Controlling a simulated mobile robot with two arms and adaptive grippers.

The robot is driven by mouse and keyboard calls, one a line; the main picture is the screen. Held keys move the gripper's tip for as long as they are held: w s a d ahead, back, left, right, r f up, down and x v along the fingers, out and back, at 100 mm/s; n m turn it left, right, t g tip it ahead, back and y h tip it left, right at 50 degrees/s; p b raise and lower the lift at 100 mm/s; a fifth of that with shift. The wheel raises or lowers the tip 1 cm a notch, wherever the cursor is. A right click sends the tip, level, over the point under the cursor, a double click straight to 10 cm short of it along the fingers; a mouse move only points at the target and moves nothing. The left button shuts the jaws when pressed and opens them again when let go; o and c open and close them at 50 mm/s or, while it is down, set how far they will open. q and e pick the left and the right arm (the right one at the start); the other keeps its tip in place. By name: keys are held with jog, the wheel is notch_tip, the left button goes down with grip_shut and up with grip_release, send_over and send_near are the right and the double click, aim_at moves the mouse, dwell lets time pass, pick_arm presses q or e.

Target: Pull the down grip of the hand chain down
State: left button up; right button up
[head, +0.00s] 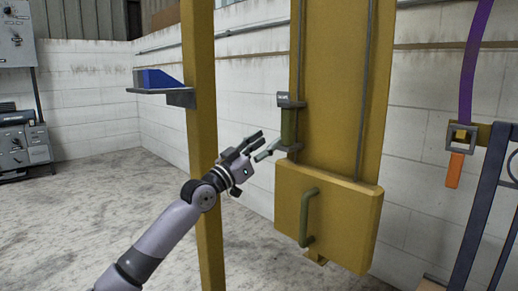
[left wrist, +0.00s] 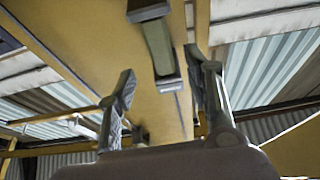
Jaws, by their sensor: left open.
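The hand chain's grip (head: 288,126) looks like a green upright bar between dark grey collars, at the left edge of the yellow column in the head view. It also shows in the left wrist view (left wrist: 158,45), top centre, beyond the fingers. No "down" mark is readable. The chain (head: 300,50) seems to be the thin grey line running up above it. My left gripper (head: 265,144) is open, just left of and slightly below the grip. Its fingers (left wrist: 160,68) are spread in the wrist view with nothing between them. Contact with the grip cannot be told. My right gripper is out of view.
A yellow box (head: 345,225) with a green handle (head: 308,217) juts out below the grip. A yellow post (head: 203,120) stands behind my left arm, with a shelf (head: 160,90) on it. A purple strap (head: 472,60) hangs at the right. Open floor lies left.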

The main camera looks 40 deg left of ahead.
pick_arm(q)
jog(key=shift+v, duration=1.15)
